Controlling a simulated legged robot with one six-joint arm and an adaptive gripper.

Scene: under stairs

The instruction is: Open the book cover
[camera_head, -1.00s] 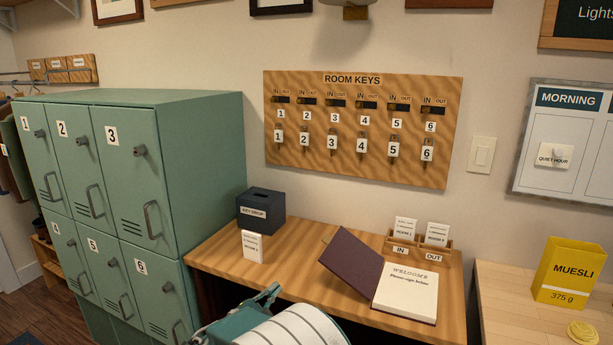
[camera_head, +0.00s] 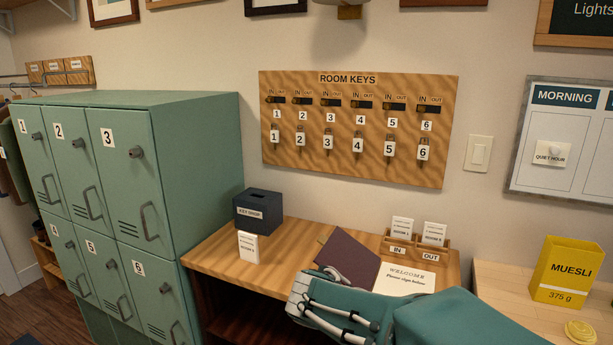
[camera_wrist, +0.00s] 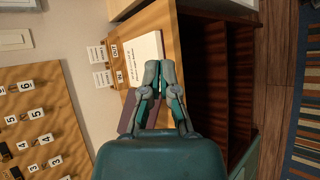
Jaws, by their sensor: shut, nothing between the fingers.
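The book lies on the wooden desk with its dark purple cover (camera_head: 349,256) swung open to the left and tilted up off the desk. The white page (camera_head: 408,278), printed with a welcome line, faces up to the right of it. My teal and grey gripper (camera_wrist: 161,70) is shut and empty. In the head view my arm and gripper hide the book's front part. In the wrist view the fingertips overlap the page block (camera_wrist: 143,52), and the purple cover (camera_wrist: 127,110) shows beside and behind the fingers. I cannot tell whether the gripper touches the book.
A card holder (camera_head: 417,244) stands behind the book on the desk (camera_head: 215,256). A dark key drop box (camera_head: 258,211) and a small white card (camera_head: 248,248) stand at the left. A yellow muesli box (camera_head: 568,273) is on the right counter. Clear desk lies left of the book.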

